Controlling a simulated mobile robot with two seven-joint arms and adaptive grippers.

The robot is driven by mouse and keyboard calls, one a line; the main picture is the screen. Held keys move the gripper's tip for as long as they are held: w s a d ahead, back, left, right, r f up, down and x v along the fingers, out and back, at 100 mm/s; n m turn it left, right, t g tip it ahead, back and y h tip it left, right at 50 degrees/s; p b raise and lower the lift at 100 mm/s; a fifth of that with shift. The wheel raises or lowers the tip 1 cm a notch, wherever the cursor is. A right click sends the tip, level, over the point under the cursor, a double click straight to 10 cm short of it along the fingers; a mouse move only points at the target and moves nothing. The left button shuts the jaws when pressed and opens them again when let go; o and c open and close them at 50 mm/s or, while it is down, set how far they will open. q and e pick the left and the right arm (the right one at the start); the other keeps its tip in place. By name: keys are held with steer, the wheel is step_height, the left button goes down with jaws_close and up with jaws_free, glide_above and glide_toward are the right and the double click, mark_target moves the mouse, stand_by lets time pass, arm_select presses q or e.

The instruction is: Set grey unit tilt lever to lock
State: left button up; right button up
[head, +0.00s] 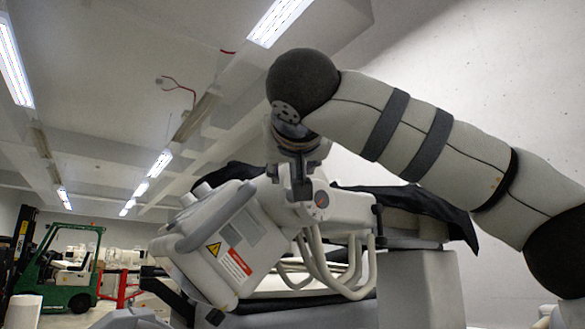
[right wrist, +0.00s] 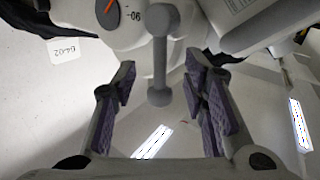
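The grey unit (head: 215,245) is a bulky light-grey housing with a yellow warning triangle and a red label, mounted on an arm at the centre of the head view. A round dial with an orange mark (right wrist: 108,12) and an upside-down number shows at the top of the right wrist view. The tilt lever (right wrist: 159,60), a grey bar with rounded ends, hangs from beside this dial. My right gripper (right wrist: 160,85) is open, with purple-padded fingers on both sides of the lever and gaps showing. In the head view my right gripper (head: 303,185) covers the lever. My left gripper is out of view.
Thick pale hoses (head: 335,270) loop below the unit. Black covers (head: 420,205) drape over equipment behind it, above a grey block (head: 420,290). A green forklift (head: 70,265) stands far left. A pale wall fills the right side.

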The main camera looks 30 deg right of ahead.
steer(key=shift+w+d, duration=0.25)
steer(key=shift+w, duration=0.25)
jaws_close()
steer(key=shift+d+r+m+g, duration=0.1)
steer(key=shift+d+m+g, duration=0.15)
steer(key=shift+m+g, duration=0.2)
jaws_free()
steer(key=shift+d, duration=0.1)
steer(key=shift+s+a, duration=0.2)
steer(key=v, duration=1.1)
steer(key=shift+s, duration=0.35)
